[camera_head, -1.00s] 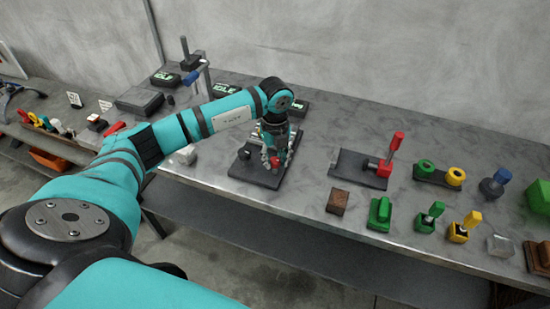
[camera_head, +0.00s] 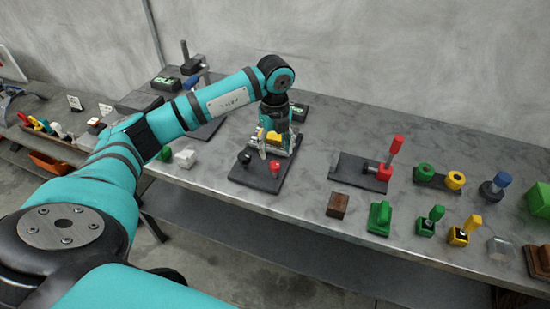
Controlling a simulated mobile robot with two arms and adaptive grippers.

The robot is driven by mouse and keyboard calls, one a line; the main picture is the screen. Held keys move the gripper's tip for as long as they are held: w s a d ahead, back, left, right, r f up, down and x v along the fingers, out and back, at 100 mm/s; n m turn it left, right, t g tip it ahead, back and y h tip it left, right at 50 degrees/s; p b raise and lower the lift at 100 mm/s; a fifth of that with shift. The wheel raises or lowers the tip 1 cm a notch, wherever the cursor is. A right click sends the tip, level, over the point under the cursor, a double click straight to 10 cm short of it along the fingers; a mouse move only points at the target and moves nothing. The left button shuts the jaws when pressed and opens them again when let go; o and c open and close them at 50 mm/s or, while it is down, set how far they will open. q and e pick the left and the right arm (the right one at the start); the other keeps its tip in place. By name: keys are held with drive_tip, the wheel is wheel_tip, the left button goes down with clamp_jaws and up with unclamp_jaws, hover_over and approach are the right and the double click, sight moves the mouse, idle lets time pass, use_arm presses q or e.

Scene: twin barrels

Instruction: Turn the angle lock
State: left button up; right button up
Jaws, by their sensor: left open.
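My left gripper (camera_head: 275,150) hangs pointing down over a dark base plate (camera_head: 262,182) on the metal workbench. It is open, and I see nothing held in it. A black knob (camera_head: 245,158) and a small red-topped piece (camera_head: 275,166) stand on the front part of this plate, just in front of the fingers. A yellow part shows behind the fingers. The gripper hides the rear of the plate. No label marks which part is the angle lock, so I cannot tell it for certain. My right gripper is out of view.
Right of the plate is another dark base with a red-handled lever (camera_head: 392,152). A brown block (camera_head: 338,204), a green block (camera_head: 380,217) and small green and yellow levers line the front edge. A white piece (camera_head: 185,158) sits left of the plate.

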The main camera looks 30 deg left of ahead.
sight(275, 164)
use_arm(q)
wheel_tip(275, 164, up, 6)
drive_tip(key=shift+f, duration=0.1)
idle(0.5)
